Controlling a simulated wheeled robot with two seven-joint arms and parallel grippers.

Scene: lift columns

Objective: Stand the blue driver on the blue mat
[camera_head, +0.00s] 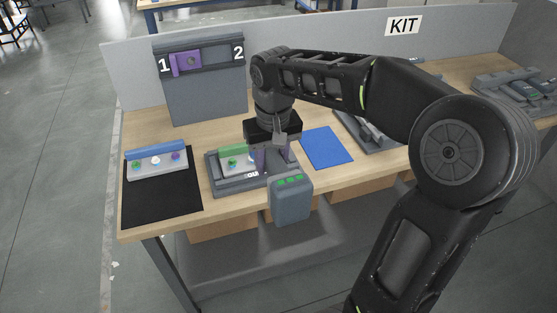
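The blue mat (327,149) lies flat and bare on the wooden table, right of my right gripper. A grey unit with a long blue bar (157,150) and coloured round spots sits on a black mat (160,197) at the left; I cannot tell whether it is the blue driver. My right gripper (274,155) points down over the right part of a grey tray (226,184), left of the blue mat. Purple parts show below it, and its fingertips are not clear. I cannot tell whether it holds anything. My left gripper is not in view.
A green-topped unit (233,153) sits in the grey tray. A grey box with green marks (291,202) stands at the table's front edge. A panel (205,95) marked 1 and 2 holds a purple piece (185,63) near 1. My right arm hides part of the right side.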

